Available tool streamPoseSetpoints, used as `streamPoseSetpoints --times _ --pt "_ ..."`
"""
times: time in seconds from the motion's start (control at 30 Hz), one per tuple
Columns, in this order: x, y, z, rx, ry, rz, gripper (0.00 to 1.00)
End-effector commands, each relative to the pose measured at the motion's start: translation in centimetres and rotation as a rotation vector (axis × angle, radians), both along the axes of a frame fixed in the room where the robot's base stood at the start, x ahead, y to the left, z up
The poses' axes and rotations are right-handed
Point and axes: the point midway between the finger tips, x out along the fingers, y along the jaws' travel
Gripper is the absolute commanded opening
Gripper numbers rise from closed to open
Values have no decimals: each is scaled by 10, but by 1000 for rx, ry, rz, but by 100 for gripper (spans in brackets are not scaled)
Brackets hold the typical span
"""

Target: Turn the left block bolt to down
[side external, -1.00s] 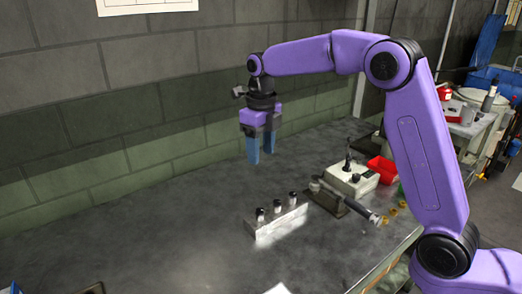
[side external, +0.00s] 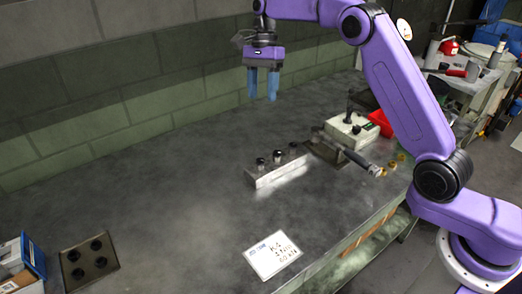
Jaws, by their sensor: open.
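A pale metal block (side external: 280,176) stands on the grey bench near the middle of the side external view. Three short dark-topped bolts stand along it, and the leftmost in the picture (side external: 260,164) is at its near-left end. Which way each bolt is turned is too small to tell. My gripper (side external: 262,99) points down with its two blue fingers apart. It is open and empty, above the block in the picture and clear of the bolts.
Right of the block are a dark fixture with a grey cylinder (side external: 340,149), a white box with a black lever (side external: 350,129) and a red bin (side external: 381,122). A white card (side external: 271,254) lies in front. A dark tray (side external: 73,279) is at lower left.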

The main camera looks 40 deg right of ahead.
Motion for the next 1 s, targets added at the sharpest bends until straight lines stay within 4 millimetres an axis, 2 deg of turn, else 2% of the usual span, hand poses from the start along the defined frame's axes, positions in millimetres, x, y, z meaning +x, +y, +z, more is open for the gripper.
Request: streamPoseSetpoints --times 0.1,0.23,0.4,0.57,0.77,1.0 --pt "5 -7 -2 75 -18 187 51" --pt "7 -11 -3 135 -39 329 51" --pt "8 -13 -4 167 -51 405 51" --pt "5 -10 -12 169 -51 411 51" --pt "-3 -3 -35 168 -48 409 51" --pt "-14 8 -75 168 -47 408 51"
